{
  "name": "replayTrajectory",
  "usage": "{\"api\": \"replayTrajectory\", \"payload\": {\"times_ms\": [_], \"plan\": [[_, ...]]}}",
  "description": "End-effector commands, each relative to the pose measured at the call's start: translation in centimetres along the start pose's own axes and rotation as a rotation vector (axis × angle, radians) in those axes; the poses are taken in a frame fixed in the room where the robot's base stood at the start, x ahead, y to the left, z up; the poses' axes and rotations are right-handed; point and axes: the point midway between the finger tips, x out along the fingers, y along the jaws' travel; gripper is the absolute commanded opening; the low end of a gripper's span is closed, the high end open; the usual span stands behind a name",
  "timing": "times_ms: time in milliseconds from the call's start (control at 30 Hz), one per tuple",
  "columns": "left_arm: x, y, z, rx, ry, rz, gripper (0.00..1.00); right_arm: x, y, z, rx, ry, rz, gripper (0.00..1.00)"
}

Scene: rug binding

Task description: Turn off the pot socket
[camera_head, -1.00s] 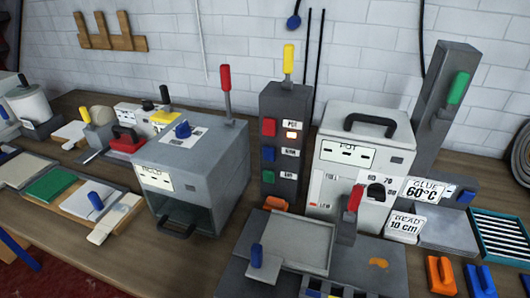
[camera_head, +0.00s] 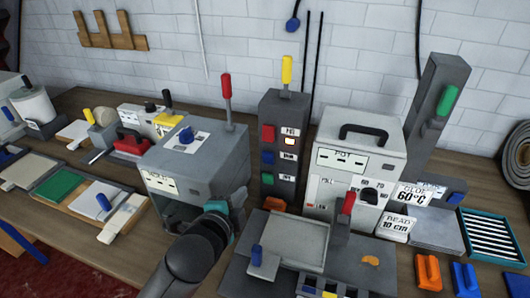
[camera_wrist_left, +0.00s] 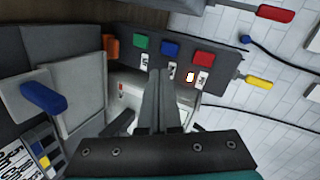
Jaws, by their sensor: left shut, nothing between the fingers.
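The dark grey socket tower (camera_head: 285,110) stands behind the bench's middle, with a yellow-handled lever (camera_head: 287,69) on top. Its top red switch (camera_head: 267,132) is beside a label that reads like POT, with a lit orange-white indicator (camera_head: 290,142). A blue switch (camera_head: 267,157) and a lower green one are below. In the wrist view, the red switch (camera_wrist_left: 201,57) and glowing indicator (camera_wrist_left: 190,77) show ahead of the fingers. My left gripper (camera_head: 240,196) is shut and empty, in front of and below the tower, apart from the switches. My right gripper is out of view.
The grey box (camera_head: 200,150) with a red lever (camera_head: 226,87) stands left of the tower. The white pot unit (camera_head: 356,150) with a black handle stands right. A grey tray (camera_head: 290,238) and a red-handled lever (camera_head: 347,204) are in front.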

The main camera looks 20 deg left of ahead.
Motion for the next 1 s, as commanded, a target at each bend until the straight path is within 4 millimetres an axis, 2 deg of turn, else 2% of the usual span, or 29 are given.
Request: {"api": "replayTrajectory", "payload": {"times_ms": [33,100,200,667,867,1000], "plan": [[0.1,-2.2,-0.7,0.084,0.025,-0.062,0.00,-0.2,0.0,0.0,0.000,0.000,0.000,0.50],[0.1,-4.1,-1.4,0.175,0.047,-0.125,0.00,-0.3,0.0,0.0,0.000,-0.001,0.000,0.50],[0.0,-5.6,-2.1,0.252,0.061,-0.179,0.00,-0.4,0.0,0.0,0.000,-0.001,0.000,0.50],[0.2,-6.1,-2.2,0.277,0.064,-0.195,0.00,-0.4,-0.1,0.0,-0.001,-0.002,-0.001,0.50],[2.2,-6.5,-2.4,0.274,0.064,-0.195,0.00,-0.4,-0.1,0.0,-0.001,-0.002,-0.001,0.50],[4.3,-6.9,-2.6,0.275,0.063,-0.194,0.00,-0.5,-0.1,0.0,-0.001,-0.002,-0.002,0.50]]}}
